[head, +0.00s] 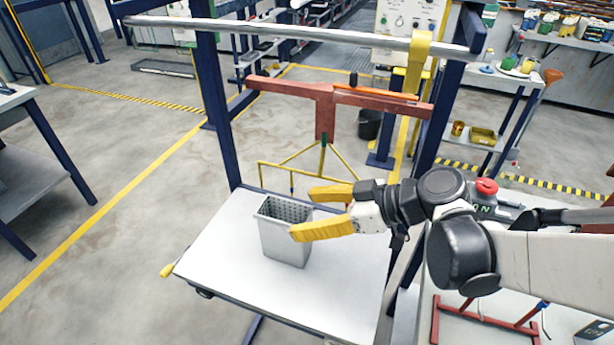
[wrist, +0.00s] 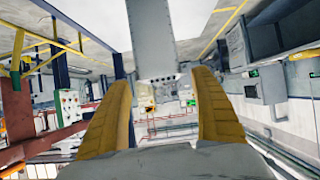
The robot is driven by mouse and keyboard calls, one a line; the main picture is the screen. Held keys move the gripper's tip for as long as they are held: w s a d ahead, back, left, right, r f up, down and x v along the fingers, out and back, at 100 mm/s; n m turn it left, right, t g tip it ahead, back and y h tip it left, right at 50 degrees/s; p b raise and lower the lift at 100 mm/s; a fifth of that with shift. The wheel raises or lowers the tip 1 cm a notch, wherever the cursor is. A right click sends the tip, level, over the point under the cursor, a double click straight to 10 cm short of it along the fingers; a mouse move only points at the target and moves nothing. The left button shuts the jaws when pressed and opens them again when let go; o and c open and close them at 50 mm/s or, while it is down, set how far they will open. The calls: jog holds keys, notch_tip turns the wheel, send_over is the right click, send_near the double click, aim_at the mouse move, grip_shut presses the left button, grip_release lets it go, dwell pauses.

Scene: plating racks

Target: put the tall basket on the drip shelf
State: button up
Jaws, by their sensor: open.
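The tall basket (head: 284,241) is a grey, open-topped box with a perforated inside. It stands upright on a white shelf (head: 222,250) at the foot of a blue frame; this looks like the drip shelf. My gripper (head: 303,213), with two yellow fingers, is open at the basket's upper right side. The nearer finger hides part of the basket's right edge; I cannot tell whether the fingers touch it. In the wrist view the basket (wrist: 153,35) shows at the top centre, in line with the gap between the open fingers (wrist: 160,83).
A red hanger bar (head: 325,105) with yellow hooks hangs behind the basket. A blue post (head: 445,100) stands beyond my arm. A red rack (head: 480,318) lies on the surface at lower right. The shelf is bare left and in front of the basket.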

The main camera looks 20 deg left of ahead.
jog(key=p+v, duration=0.1)
jog(key=v, duration=0.5)
jog(key=shift+d+p, duration=0.25)
jog(key=shift+p, duration=0.1)
jog(key=shift+s, duration=0.2)
